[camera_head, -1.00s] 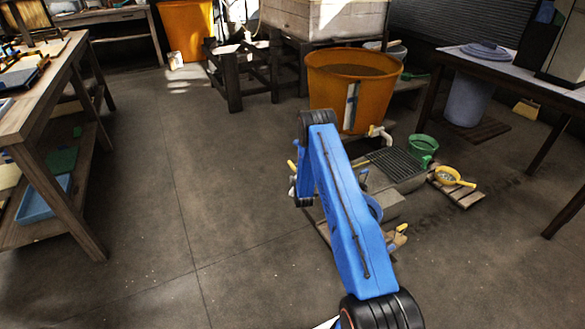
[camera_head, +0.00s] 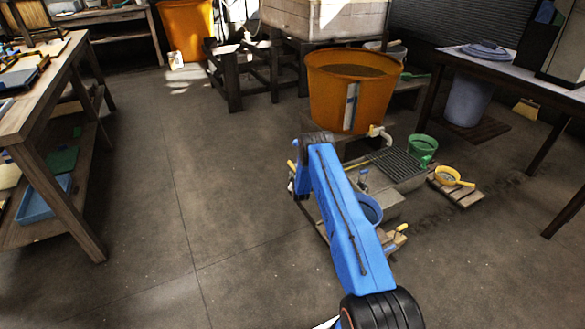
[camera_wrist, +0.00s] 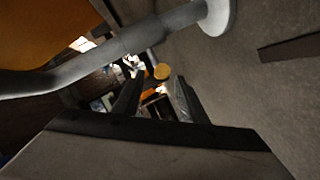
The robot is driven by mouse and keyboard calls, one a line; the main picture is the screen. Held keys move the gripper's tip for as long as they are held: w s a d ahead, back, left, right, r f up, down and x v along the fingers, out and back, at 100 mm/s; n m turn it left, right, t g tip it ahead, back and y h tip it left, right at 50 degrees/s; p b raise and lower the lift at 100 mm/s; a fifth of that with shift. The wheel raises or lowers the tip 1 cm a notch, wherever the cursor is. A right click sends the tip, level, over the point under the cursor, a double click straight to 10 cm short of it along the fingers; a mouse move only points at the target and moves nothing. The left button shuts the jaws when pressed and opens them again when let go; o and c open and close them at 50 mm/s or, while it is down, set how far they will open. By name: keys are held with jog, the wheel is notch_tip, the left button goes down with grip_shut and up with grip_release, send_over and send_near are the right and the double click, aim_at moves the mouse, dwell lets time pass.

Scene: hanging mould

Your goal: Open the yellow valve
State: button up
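An orange tub (camera_head: 331,95) stands behind my arm in the head view. A pale tap with a small yellow handle (camera_head: 373,130) sticks out low on its front right; this may be the yellow valve. Another yellow handle (camera_head: 402,228) shows low at the right of my arm. In the head view my arm hides my gripper. In the wrist view my gripper (camera_wrist: 156,92) has its two dark fingers apart, with nothing seen held between them. A round yellow-orange thing (camera_wrist: 162,71) shows beyond them. A grey pipe (camera_wrist: 120,45) with a white flange crosses above the fingers, close by.
A blue bucket (camera_head: 369,209), a grate (camera_head: 397,162), a green pot (camera_head: 422,147) and a yellow sieve (camera_head: 448,175) sit low around my arm. A workbench (camera_head: 50,115) stands at the left and a table (camera_head: 510,75) at the right. The floor at the left middle is clear.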

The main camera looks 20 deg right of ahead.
aim_at(292, 165)
jog(key=shift+x, duration=3.1)
jog(key=shift+f, duration=0.1)
grip_shut()
